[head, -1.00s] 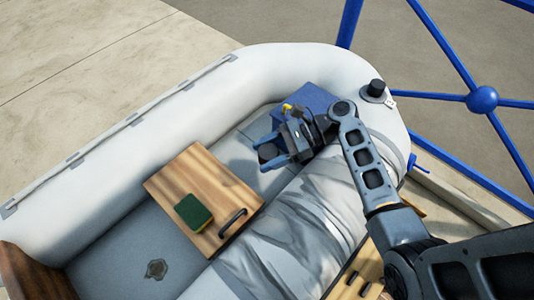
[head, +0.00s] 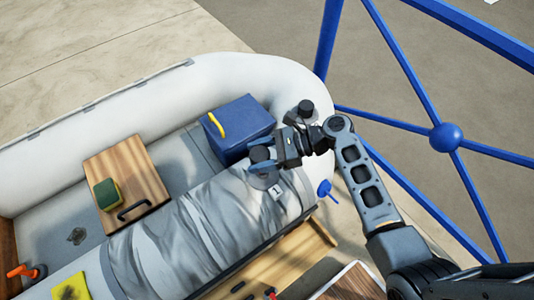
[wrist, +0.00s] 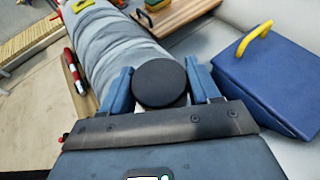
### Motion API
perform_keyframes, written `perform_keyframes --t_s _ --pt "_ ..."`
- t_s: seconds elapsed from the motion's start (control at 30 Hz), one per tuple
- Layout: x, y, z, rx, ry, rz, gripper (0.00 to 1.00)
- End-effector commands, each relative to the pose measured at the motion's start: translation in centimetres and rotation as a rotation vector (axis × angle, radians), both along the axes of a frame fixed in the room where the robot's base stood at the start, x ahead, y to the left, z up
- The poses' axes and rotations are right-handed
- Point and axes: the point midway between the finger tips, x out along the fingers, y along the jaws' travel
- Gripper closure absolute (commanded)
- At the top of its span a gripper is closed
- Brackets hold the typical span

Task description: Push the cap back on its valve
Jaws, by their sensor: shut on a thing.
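My gripper (head: 262,160) is shut on a round black cap (wrist: 160,82), which lies between the two blue fingers in the wrist view. In the head view it is over the near tube, above a grey round valve base with a white tag marked 1 (head: 277,191). The fingers and cap hide most of that valve, and I cannot tell whether the cap touches it. The wrist view shows the cap's flat top, and nothing of the valve under it. Another valve with a black cap on it (head: 306,107) stands at the bow, just behind my wrist.
A blue box (head: 245,135) with a yellow handle stands close to my gripper. A wooden board (head: 140,175) carries a green sponge (head: 108,195). A grey cover (head: 200,225) lies over the near tube. Blue frame bars (head: 400,62) stand at the right.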

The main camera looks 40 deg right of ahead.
Motion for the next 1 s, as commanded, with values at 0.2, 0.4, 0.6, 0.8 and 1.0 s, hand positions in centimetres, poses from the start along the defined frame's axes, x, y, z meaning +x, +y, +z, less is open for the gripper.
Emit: perform_keyframes --t_s 0.2,0.4,0.6,0.8,1.0 --pt "0.1 0.2 -0.4 0.000 -0.001 0.000 0.73" --pt "0.1 0.1 -1.8 -0.001 -0.001 -0.001 0.73" --pt "0.1 0.1 -3.8 0.000 -0.001 0.000 0.73" --pt "0.1 0.2 -5.4 0.000 -0.001 0.000 0.73" --pt "0.1 0.2 -5.8 0.000 0.000 0.000 0.73"
